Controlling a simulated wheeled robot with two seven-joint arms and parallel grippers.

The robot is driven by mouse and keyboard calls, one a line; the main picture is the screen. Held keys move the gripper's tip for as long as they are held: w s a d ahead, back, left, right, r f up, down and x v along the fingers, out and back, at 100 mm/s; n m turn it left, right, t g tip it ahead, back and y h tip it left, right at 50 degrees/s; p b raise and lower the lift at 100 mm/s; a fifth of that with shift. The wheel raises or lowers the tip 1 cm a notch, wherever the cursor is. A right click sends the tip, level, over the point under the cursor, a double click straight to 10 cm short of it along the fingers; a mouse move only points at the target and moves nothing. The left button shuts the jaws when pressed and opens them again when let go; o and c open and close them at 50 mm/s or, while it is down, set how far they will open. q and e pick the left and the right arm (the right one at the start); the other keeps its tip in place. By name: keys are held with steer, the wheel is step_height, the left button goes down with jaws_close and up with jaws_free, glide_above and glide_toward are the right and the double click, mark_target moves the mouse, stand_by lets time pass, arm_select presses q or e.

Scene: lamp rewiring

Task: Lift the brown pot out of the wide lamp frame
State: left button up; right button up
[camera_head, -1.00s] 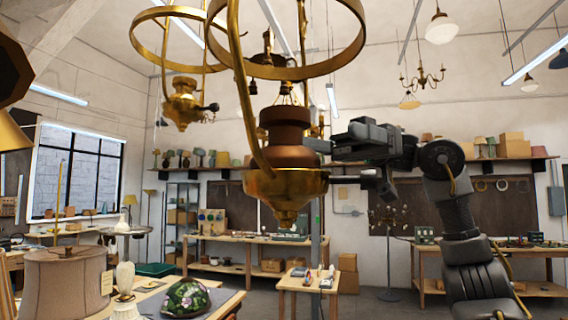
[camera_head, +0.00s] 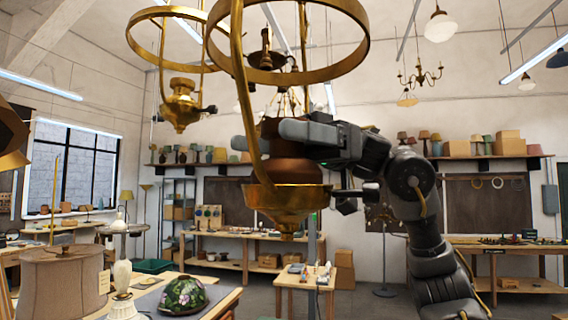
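The wide lamp frame (camera_head: 237,85) is brass, with a large ring on top, curved arms and a cup (camera_head: 287,204) below. The brown pot (camera_head: 292,170) sits upright in the cup, its base inside the rim. My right gripper (camera_head: 290,132) has come in from the right at the pot's upper part. One grey finger lies across the front of the pot and hides much of its top. Whether the fingers press on the pot cannot be told. My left gripper is not in view.
A second brass lamp frame (camera_head: 181,103) hangs behind on the left. A beige shade (camera_head: 62,285) and a floral glass shade (camera_head: 184,297) are on the bench at lower left. A small table (camera_head: 303,279) stands below, further back.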

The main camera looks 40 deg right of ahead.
steer(key=shift+s+d, duration=0.1)
steer(key=shift+d, duration=0.15)
steer(key=c, duration=1.3)
steer(key=shift+o, duration=0.2)
steer(key=shift+r+b, duration=0.35)
steer(key=shift+r, duration=0.35)
step_height(320, 180, up, 2)
steer(key=d+b, duration=0.1)
steer(key=d, duration=0.1)
steer(key=shift+d+r, duration=0.1)
steer(key=shift+d, duration=0.2)
steer(key=d+p, duration=0.1)
steer(key=d, duration=1.4)
steer(key=shift+s+d+p, duration=0.15)
steer(key=shift+s+p, duration=0.1)
steer(key=shift+p, duration=0.05)
